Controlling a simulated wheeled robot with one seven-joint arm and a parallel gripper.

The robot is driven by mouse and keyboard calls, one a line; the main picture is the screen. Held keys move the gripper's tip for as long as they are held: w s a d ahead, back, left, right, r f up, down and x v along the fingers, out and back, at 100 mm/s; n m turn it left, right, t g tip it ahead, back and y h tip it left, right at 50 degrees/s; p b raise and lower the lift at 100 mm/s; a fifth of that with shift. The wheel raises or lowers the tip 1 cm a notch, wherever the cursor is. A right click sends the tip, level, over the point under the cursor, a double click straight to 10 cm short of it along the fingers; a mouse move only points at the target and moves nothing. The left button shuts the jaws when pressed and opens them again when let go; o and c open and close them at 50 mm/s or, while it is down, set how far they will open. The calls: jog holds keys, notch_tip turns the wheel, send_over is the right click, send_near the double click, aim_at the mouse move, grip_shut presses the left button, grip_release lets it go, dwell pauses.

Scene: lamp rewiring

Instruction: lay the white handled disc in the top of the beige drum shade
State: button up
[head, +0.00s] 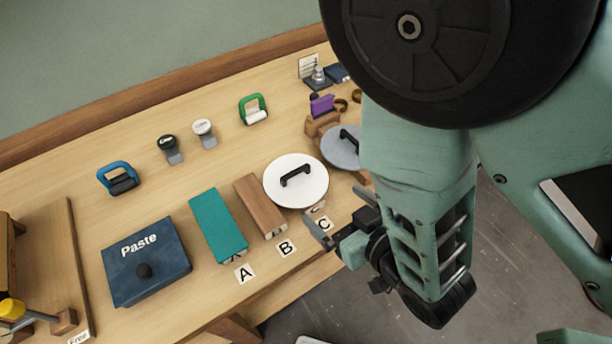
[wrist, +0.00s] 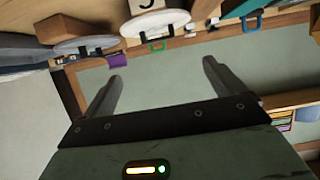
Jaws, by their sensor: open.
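The white disc (head: 296,198) with a black bar handle lies at the front of the bench in the head view, at the end of the brown block. It also shows near the top of the wrist view (wrist: 172,20). My gripper (head: 336,222) is just right of and in front of the disc, apart from it. In the wrist view my gripper (wrist: 163,70) has its two fingers spread with nothing between them. I cannot make out a beige drum shade in either view; my arm hides part of the bench.
A grey handled disc (head: 340,155) lies right of the white one, partly behind my arm. A teal block (head: 217,225), a brown block (head: 259,205) and a blue Paste box (head: 146,270) stand to the left. Letter cards line the bench's front edge.

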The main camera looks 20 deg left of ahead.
jog(key=shift+f+b+x, duration=0.25)
jog(key=shift+b+x, duration=0.95)
jog(key=shift+b, duration=0.95)
jog(key=p, duration=0.4)
send_near(296, 173)
jog(key=x, duration=0.4)
jog(key=shift+s+a+r, duration=0.1)
jog(key=shift+a, duration=0.05)
jog(key=shift+d+f+p+x, duration=0.1)
jog(key=shift+p+x, duration=0.55)
jog(key=shift+x, duration=1)
jog(key=shift+d+f+p+x, duration=0.15)
jog(key=shift+p+x, duration=0.45)
jog(key=shift+x, duration=1.05)
jog(key=c, duration=1.3)
jog(key=shift+o, duration=0.2)
jog(key=shift+r, duration=0.15)
